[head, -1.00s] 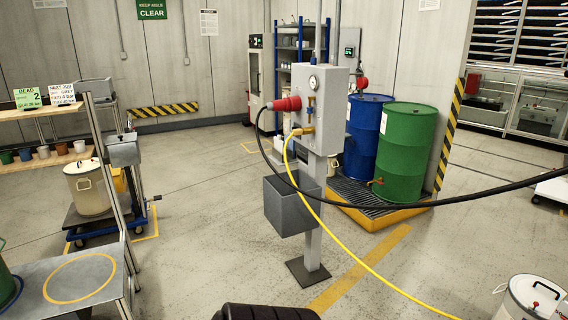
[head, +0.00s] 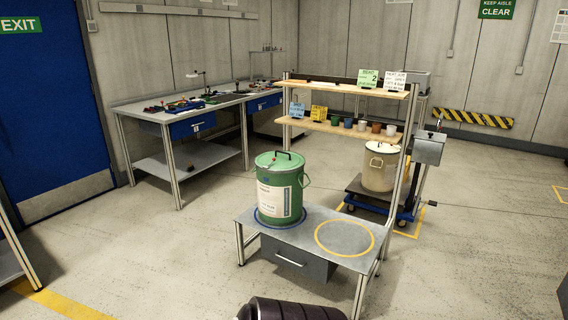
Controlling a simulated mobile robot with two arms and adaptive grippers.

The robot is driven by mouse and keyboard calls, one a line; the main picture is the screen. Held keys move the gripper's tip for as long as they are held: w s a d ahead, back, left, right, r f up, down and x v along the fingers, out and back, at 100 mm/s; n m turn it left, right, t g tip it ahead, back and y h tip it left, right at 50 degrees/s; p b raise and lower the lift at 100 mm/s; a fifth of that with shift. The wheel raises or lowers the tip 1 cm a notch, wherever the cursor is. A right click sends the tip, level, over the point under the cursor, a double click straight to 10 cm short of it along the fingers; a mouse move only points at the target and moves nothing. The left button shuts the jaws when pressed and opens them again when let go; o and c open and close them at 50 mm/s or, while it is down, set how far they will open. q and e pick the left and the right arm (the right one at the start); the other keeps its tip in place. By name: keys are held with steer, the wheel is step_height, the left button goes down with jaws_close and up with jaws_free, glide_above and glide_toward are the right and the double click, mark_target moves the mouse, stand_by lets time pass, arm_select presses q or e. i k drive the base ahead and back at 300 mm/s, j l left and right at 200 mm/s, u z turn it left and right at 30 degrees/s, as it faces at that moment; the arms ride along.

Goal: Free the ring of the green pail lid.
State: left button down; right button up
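The green pail (head: 279,198) stands upright inside the blue ring mark on the left part of a low metal bench (head: 300,237). Its green lid (head: 279,161) is on top, with a dark handle or lever standing up from it. A bail handle sticks out at the pail's right side, and a white label is on its front. The lid ring's fastening is too small to make out. Neither of my grippers is in view.
A yellow circle (head: 345,238) on the bench's right part is empty. Behind stands a shelf (head: 343,129) with several small cups and sign cards. A cream pail (head: 379,166) sits on a blue cart. A workbench (head: 180,108) with tools lines the back wall. Floor at left front is open.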

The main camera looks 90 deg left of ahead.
mark_target(286, 162)
steer(key=u, duration=2.9)
steer(key=i+j, duration=0.1)
steer(key=i, duration=0.7)
steer(key=i+j, duration=0.15)
steer(key=i, duration=0.65)
steer(key=i+j, duration=0.1)
steer(key=i, duration=0.7)
steer(key=i+j, duration=0.15)
steer(key=i, duration=0.65)
